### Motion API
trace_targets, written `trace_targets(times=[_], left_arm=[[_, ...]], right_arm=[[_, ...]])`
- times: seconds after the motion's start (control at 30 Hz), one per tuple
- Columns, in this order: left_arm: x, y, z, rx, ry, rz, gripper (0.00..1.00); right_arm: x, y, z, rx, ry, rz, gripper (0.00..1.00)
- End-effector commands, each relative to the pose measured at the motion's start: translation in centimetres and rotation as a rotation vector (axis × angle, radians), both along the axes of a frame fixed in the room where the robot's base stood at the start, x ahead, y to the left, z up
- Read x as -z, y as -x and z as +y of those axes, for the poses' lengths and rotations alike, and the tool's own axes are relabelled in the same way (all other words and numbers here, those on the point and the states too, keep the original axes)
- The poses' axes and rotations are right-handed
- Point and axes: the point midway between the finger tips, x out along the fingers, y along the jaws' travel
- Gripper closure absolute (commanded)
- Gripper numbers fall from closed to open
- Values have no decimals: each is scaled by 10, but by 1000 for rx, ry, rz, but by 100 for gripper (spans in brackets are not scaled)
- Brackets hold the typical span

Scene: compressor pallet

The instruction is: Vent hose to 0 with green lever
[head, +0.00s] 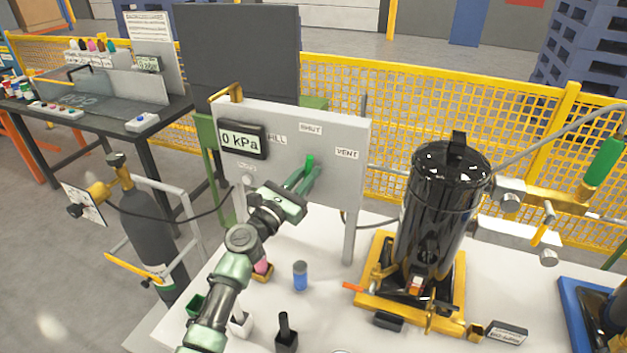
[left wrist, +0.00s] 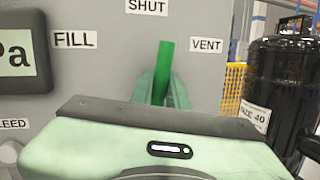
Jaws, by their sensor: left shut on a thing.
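The green lever (head: 310,162) stands on the grey panel (head: 345,185) among the labels FILL, SHUT and VENT. In the left wrist view the green lever (left wrist: 164,70) points up, between SHUT and VENT, slightly tilted. The gauge display (head: 243,140) on the panel reads 0 kPa. My left gripper (head: 303,180) is at the lever, its fingers shut on it; the left wrist view shows the gripper (left wrist: 160,92) below the lever's tip, its fingers partly hidden by its body. My right gripper is not in view. A thin hose (head: 540,125) runs at the right, by the black tank.
A black tank (head: 440,200) stands in a yellow base right of the panel. A blue-capped bottle (head: 300,276) and small holders stand on the white table (head: 330,320). A dark gas cylinder (head: 148,230) is at the left. A yellow fence (head: 390,120) runs behind.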

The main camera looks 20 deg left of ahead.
Motion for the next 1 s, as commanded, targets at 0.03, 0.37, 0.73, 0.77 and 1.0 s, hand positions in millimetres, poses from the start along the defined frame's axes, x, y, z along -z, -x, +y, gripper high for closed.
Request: trace_targets(times=[0.03, 0.37, 0.73, 0.77, 1.0], left_arm=[[1, 0, 2, -1, 26, 1, 100], [0, 0, 10, -2, 125, 6, 100], [0, 0, 11, -2, 134, 6, 100], [0, 0, 11, -2, 134, 6, 100], [0, 0, 10, -2, 133, 5, 62]], right_arm=[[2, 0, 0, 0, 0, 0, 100], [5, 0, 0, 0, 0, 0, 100], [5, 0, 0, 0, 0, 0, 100], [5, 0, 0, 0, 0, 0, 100], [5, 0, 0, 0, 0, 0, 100]])
